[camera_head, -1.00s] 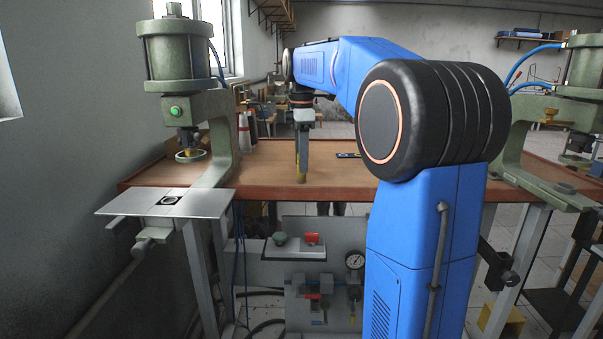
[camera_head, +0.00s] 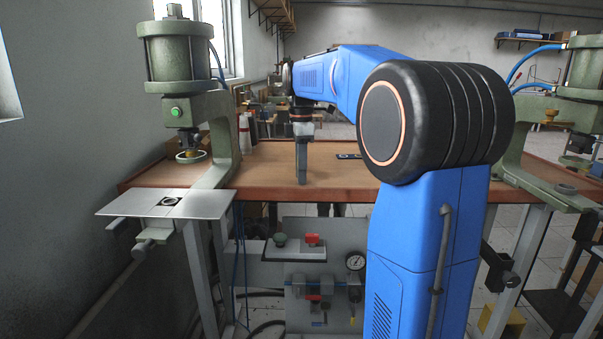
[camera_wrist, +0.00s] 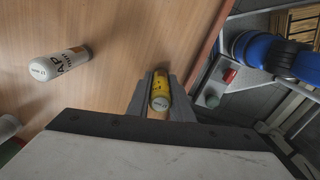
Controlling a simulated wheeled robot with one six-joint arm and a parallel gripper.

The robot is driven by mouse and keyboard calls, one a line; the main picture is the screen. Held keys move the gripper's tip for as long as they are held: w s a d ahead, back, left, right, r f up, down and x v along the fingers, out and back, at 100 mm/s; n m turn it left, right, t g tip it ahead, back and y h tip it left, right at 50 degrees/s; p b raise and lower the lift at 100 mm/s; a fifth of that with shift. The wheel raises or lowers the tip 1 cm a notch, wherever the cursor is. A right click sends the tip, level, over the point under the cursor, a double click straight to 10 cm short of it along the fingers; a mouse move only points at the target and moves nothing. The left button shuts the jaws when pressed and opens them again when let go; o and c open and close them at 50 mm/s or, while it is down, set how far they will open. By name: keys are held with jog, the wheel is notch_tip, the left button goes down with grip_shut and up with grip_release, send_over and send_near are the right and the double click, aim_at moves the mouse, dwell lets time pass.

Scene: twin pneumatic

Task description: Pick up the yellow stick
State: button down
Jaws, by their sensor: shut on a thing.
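The yellow stick (camera_wrist: 160,92) is a short yellow cylinder with dark print and a pale end. In the wrist view it sits between the two grey fingers of my gripper (camera_wrist: 161,84), which is shut on it. In the head view my gripper (camera_head: 302,178) points straight down at the wooden table (camera_head: 245,178), its tips at or close to the tabletop. The fingers hide the stick there. I cannot tell whether the stick still touches the table.
A white lettered cylinder (camera_wrist: 62,63) lies on the table left of my gripper in the wrist view. A green pneumatic press (camera_head: 222,130) stands at the left and another (camera_head: 520,130) at the right. A dark flat item (camera_head: 348,156) lies behind my gripper.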

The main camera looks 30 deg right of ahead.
notch_tip(320, 180, up, 10)
jog(key=shift+r, duration=0.1)
jog(key=c, duration=2.1)
grip_release()
jog(key=c, duration=0.4)
jog(key=shift+a, duration=0.15)
